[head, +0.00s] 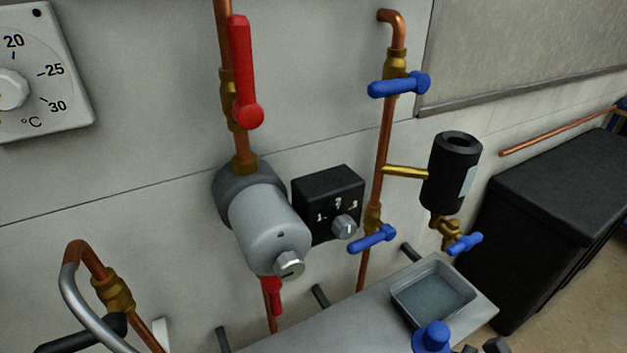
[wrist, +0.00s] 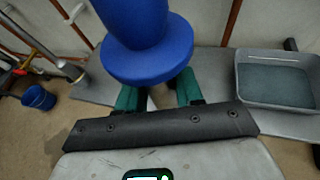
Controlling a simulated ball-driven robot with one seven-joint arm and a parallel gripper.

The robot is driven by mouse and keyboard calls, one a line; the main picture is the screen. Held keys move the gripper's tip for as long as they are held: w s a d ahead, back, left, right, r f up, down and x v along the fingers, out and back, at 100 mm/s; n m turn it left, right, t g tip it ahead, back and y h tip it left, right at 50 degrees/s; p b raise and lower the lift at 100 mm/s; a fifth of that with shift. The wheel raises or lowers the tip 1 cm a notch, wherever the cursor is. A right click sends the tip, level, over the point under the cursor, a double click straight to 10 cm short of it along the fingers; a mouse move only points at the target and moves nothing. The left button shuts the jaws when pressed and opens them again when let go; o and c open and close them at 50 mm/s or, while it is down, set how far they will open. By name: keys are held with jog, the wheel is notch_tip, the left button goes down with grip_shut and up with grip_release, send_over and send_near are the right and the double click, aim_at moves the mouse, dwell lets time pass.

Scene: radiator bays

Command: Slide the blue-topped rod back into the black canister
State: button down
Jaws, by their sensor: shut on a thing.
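The black canister (head: 452,178) is upright on a brass side pipe at the right of the head view, its round top opening facing up and looking empty. The blue-topped rod (head: 432,338) shows only its blue cap at the bottom edge of the head view. In the wrist view its wide blue cap and flange (wrist: 148,62) fill the top centre. My gripper (wrist: 158,95), with green finger pads, is shut on the rod just under the flange. The rod's lower part is mostly hidden. The cap is apart from the canister, nearer and lower in the picture.
A grey tray (head: 398,306) stands on the grey shelf (head: 325,337) below the canister. Blue valve handles (head: 399,85) stick out from the copper pipe left of the canister; another (head: 465,243) is below it. A black box (head: 565,180) stands right.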

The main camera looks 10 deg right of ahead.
jog(key=w+a+f+m+t+h+p, duration=0.2)
jog(key=w+a+f+m+h+p, duration=0.1)
jog(key=w+f+m+h+p, duration=0.2)
jog(key=shift+w+f+m+t+h+p, duration=0.35)
jog(key=shift+f+m+h+p, duration=0.7)
jog(key=shift+h, duration=0.45)
